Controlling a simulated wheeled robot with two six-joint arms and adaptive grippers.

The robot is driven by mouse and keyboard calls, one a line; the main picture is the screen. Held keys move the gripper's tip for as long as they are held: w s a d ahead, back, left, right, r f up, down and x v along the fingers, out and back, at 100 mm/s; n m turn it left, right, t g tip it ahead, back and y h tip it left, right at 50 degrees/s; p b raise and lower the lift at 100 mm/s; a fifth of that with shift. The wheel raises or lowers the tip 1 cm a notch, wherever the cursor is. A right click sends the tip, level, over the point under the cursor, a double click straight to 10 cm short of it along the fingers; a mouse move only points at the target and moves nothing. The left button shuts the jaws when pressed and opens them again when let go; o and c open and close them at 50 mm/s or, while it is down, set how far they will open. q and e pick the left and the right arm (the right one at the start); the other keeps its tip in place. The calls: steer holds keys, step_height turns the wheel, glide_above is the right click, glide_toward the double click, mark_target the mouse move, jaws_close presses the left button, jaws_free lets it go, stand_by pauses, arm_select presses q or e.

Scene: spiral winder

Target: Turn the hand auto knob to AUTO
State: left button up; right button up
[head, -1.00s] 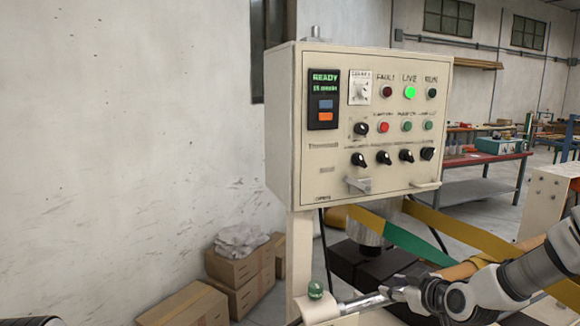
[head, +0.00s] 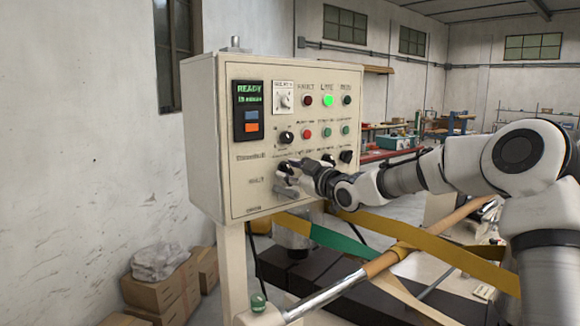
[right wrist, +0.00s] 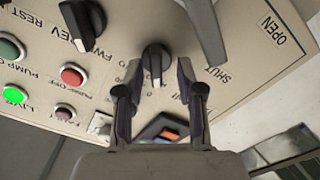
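The control panel (head: 262,190) is a cream box with lamps, buttons and several black knobs. My right gripper (head: 290,168) is at the left end of its lower knob row. In the right wrist view the panel is upside down. There, a black knob (right wrist: 156,57) with a white pointer line sits between the fingertips of the right gripper (right wrist: 157,72). The fingers are open on both sides of it, with narrow gaps visible. The pointer line points toward the bottom of that picture. I cannot read a HAND/AUTO label; the fingers hide part of the lettering. My left gripper is out of view.
A grey lever handle (right wrist: 207,32) sticks out close to the fingers. A neighbouring black knob (right wrist: 83,22) is by the FWD/REV lettering. A green lamp (head: 328,100) is lit and a display (head: 247,97) reads READY. Cardboard boxes (head: 155,291) stand below left.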

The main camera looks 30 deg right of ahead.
steer(key=shift+s+d, duration=0.2)
steer(key=shift+d, duration=0.25)
steer(key=shift+c, duration=0.3)
steer(key=shift+a, duration=0.15)
jaws_close()
steer(key=shift+r+m, duration=0.1)
steer(key=shift+m, duration=0.3)
steer(key=shift+w+r+m+p, duration=0.1)
steer(key=shift+m+p, duration=1.3)
steer(key=shift+m, duration=1.9)
steer(key=shift+r+m+p, duration=0.1)
steer(key=shift+m+p, duration=1.25)
steer(key=shift+m, duration=1.95)
